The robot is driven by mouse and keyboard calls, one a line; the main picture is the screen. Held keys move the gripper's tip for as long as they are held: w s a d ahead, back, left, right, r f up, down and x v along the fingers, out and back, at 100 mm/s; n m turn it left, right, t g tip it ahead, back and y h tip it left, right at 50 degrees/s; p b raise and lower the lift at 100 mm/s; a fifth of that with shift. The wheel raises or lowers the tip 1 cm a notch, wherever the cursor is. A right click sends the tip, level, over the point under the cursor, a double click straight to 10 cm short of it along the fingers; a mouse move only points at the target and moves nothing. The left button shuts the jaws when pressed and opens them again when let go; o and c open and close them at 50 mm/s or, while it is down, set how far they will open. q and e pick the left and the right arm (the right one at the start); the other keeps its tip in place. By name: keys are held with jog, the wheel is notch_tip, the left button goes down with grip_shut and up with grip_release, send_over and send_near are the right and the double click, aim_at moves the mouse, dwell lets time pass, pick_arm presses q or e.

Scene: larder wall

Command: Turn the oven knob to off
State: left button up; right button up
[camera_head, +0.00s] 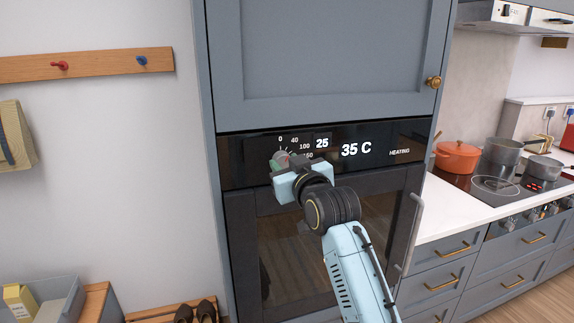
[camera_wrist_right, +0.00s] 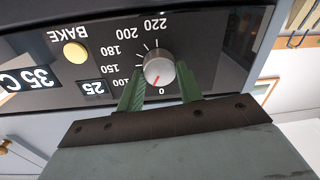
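The oven knob (camera_wrist_right: 158,71) is a round silver dial with a red mark on a black panel. In the right wrist view, upside down, the mark points close to 0, a little to the 40/100 side. My right gripper (camera_wrist_right: 160,68) has one green finger on each side of the knob, with the tips close against its rim; it looks shut on it. In the head view my right gripper (camera_head: 283,160) is at the panel and covers most of the knob. The display (camera_head: 357,148) reads 25, 35 C and HEATING. My left gripper is not in view.
The oven door with its vertical handle (camera_head: 409,235) is below the panel. A blue-grey cupboard door (camera_head: 330,60) is above. To the right, a hob carries an orange pot (camera_head: 457,160) and grey pans. A peg rail (camera_head: 90,64) hangs on the left wall.

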jog(key=c, duration=0.3)
jog(key=shift+c, duration=0.2)
jog(key=n+p, duration=0.3)
jog(key=shift+r, duration=0.15)
jog(key=shift+a+n+p, duration=0.1)
jog(key=shift+n+p, duration=1.4)
jog(key=o, duration=1)
